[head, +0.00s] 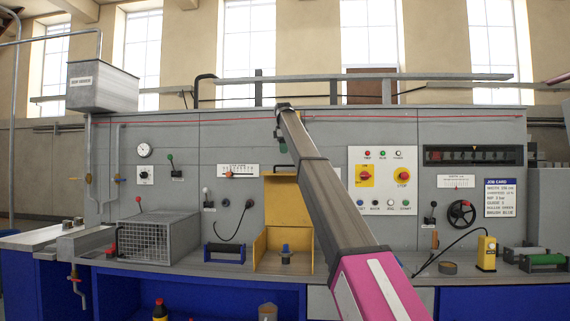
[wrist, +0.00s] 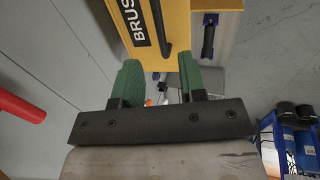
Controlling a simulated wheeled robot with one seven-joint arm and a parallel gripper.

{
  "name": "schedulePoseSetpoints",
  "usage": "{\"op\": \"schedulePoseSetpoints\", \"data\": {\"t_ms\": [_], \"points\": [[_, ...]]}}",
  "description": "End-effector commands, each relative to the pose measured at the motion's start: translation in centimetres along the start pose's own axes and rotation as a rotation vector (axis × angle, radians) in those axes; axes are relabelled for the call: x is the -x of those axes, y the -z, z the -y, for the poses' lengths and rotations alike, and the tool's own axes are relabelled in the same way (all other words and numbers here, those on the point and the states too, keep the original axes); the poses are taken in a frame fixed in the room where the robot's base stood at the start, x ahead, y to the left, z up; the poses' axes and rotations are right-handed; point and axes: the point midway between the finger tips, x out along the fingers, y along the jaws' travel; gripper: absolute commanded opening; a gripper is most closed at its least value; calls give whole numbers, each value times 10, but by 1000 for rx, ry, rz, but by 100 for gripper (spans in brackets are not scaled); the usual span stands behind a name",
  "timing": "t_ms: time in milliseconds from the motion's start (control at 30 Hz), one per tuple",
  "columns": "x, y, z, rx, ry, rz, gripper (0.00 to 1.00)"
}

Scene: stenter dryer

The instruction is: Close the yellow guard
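The yellow guard (head: 283,203) stands raised on the bench in the head view, at the middle, with yellow side walls around a small blue-knobbed part (head: 286,252). My arm crosses in front and hides some of its right side. In the wrist view the guard (wrist: 190,25) fills the top, with cut-off black lettering "BRUS" and a dark bar handle (wrist: 159,24). My gripper (wrist: 160,80) has two green fingers set apart, just below the handle's end in the picture. No held thing shows between them; whether they touch the guard I cannot tell.
A wire-mesh cage (head: 142,243) and a blue-ended roller (head: 224,252) stand left of the guard. A control panel (head: 382,180) is on the right, with a yellow box (head: 486,254) farther right. A red cylinder (wrist: 20,106) shows at the wrist view's left.

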Motion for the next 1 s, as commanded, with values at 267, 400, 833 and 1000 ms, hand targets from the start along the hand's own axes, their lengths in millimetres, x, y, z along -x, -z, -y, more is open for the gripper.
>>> {"op": "schedulePoseSetpoints", "data": {"t_ms": [267,400,833,1000], "points": [[-51,-1,1,-1,2,1,38],[-66,0,0,-1,1,0,38],[-70,0,0,-1,0,0,2],[-70,0,0,0,0,0,0]]}}
